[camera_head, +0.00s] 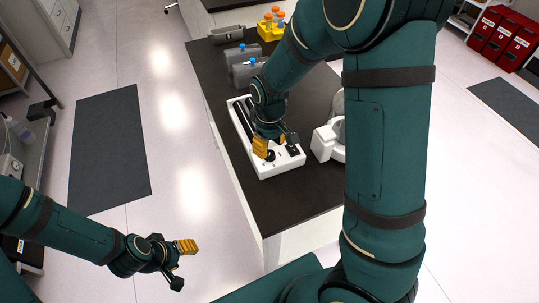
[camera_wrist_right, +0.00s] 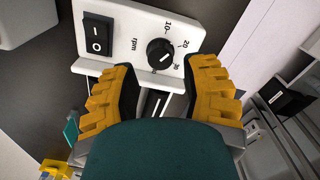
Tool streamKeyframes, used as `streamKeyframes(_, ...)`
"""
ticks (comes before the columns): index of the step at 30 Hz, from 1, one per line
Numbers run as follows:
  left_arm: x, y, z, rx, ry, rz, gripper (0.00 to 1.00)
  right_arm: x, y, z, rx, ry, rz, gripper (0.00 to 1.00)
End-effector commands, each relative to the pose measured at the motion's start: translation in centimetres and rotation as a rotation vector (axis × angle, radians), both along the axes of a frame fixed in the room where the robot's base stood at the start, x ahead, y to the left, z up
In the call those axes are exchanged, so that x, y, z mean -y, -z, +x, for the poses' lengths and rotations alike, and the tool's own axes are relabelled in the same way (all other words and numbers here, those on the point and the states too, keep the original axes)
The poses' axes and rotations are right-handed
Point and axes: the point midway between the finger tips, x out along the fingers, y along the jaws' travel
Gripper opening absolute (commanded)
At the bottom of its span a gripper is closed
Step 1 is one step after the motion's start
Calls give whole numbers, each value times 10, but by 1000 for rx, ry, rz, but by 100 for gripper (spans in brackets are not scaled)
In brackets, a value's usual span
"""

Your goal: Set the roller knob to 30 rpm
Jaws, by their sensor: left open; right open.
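The roller knob (camera_wrist_right: 160,53) is a round black dial with a white pointer mark on the white panel of the roller device (camera_head: 272,171). In the right wrist view the numbers 10, 20 and 30 run around its right side, with "rpm" printed to the left. The pointer mark sits at the knob's lower right, but its exact reading is hard to tell. My right gripper (camera_wrist_right: 160,67) is open, its orange fingers on either side of the knob and apart from it. My left gripper (camera_head: 180,262) is open and empty over the floor, away from the bench.
A black I/O rocker switch (camera_wrist_right: 97,33) sits left of the knob. The dark bench (camera_head: 290,208) also carries a white machine (camera_head: 326,143), grey blocks with blue-topped items (camera_head: 241,53) and a yellow rack (camera_head: 267,33). The bench's front end is clear.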

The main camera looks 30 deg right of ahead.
Motion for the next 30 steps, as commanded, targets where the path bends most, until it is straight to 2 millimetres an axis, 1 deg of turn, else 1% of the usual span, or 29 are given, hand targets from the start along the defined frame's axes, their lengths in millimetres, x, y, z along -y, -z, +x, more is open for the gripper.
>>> streamKeyframes(1, 0, 4, 1, 1, 0, 0, 50, 0, 11, -1, -4, 0, -1, 45)
streamKeyframes(3, 0, 7, 1, 3, -1, 0, 50, 0, 21, 0, -3, -1, -1, 45)
streamKeyframes(7, 0, 10, 2, 5, -1, 1, 50, 0, 34, 0, -1, -1, 0, 45)
streamKeyframes(12, 0, 11, 2, 6, -1, 1, 50, 0, 40, 0, 0, 0, 0, 45)
streamKeyframes(19, 0, 10, 3, 6, -1, 1, 50, 0, 40, 0, 1, -1, 0, 45)
streamKeyframes(20, 0, 10, 3, 6, -1, 1, 50, 0, 40, 0, 1, -1, 0, 48)
streamKeyframes(21, 0, 10, 3, 6, -1, 1, 50, 0, 40, 0, 1, -1, 0, 34)
streamKeyframes(23, 0, 10, 3, 6, -1, 1, 50, 0, 40, 0, 1, -1, 0, 13)
streamKeyframes(24, 0, 10, 3, 6, -1, 1, 50, 0, 40, 0, 1, -1, 0, 0)
streamKeyframes(30, 0, 10, 2, 6, -1, 1, 50, 0, 40, 0, 1, 2, 0, 0)
